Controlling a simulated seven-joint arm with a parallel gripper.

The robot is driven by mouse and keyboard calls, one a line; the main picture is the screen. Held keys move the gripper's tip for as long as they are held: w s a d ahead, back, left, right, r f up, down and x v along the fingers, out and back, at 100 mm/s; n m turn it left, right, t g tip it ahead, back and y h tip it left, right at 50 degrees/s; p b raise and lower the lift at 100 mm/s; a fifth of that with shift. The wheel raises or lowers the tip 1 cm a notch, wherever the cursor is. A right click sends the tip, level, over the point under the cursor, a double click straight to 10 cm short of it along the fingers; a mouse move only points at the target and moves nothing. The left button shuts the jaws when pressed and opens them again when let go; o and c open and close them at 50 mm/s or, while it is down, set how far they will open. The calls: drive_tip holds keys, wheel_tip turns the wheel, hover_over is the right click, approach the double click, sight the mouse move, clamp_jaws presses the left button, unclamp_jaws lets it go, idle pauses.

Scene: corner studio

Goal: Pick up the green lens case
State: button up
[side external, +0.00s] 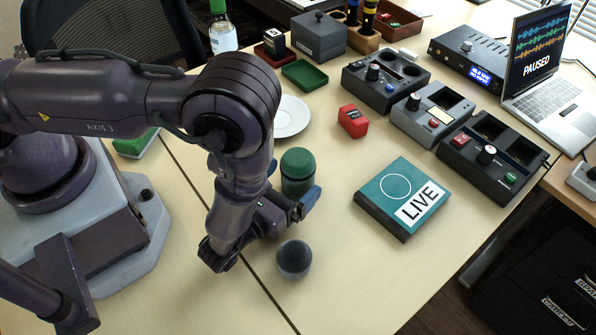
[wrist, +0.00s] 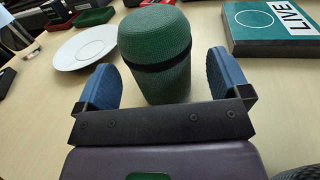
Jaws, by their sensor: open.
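The green lens case (side external: 297,168) is a green cylinder with a domed lid and a dark band, standing upright on the table. It also shows in the wrist view (wrist: 158,60), centred just beyond my gripper. My gripper (side external: 292,207) is low over the table with its blue finger pads apart. In the wrist view the open fingers (wrist: 160,85) stand on the left and right of the case's lower part, with visible gaps.
A dark grey ball-like object (side external: 294,259) sits close in front of my gripper. A white plate (side external: 287,117) lies behind the case. A red block (side external: 353,121) and a teal LIVE box (side external: 402,199) stand to the right. Table between the case and the LIVE box is clear.

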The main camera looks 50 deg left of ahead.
drive_tip(key=shift+x, duration=1.5)
drive_tip(key=c, duration=1.2)
drive_tip(key=shift+r, duration=0.1)
